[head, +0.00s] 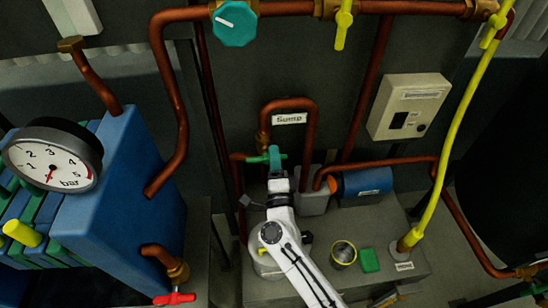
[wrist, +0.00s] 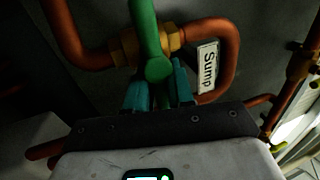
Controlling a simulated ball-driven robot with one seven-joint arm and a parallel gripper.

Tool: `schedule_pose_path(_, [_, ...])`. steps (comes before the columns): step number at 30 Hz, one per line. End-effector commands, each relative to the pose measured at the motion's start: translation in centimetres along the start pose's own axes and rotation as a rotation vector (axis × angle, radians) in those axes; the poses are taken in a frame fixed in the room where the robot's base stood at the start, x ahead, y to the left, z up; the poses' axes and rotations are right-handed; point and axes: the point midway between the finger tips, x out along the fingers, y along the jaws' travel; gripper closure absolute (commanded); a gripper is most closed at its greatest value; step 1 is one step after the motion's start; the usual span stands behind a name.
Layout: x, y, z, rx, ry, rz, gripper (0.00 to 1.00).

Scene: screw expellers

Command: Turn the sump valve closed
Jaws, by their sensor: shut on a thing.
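The sump valve has a green lever (wrist: 146,25) on a brass body (wrist: 126,48) in a copper pipe, beside a white "Sump" label (wrist: 207,66). In the wrist view the lever stands across the pipe run. In the head view the green lever (head: 256,159) sticks out left of my gripper, below the "Sump" label (head: 289,118). My gripper (wrist: 159,84) has its teal fingers on both sides of the lever's rounded hub end and is shut on it. In the head view my gripper (head: 275,157) partly hides the valve.
A blue press with a pressure gauge (head: 52,165) stands at left. A teal knob (head: 235,22) and a yellow-handled valve (head: 343,25) sit on the upper pipe. A grey control box (head: 409,106) is at right. A tin (head: 343,253) and green block (head: 369,260) rest on the tank top.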

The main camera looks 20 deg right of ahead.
Motion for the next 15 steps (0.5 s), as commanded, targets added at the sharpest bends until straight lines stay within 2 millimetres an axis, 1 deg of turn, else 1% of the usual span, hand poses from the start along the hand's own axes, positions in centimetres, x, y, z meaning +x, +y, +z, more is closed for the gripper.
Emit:
schedule_pose_path(1, [-0.18,0.25,0.18,0.003,-0.005,0.005,0.75])
schedule_pose_path(5, [-0.13,0.18,0.14,0.002,-0.004,0.004,0.62])
schedule_pose_path(6, [-0.11,0.16,0.12,0.002,-0.003,0.003,0.61])
schedule_pose_path(12, [-0.09,0.09,0.06,0.001,-0.002,0.002,0.61])
schedule_pose_path(15, [-0.53,0.12,0.07,0.0,-0.002,0.002,0.61])
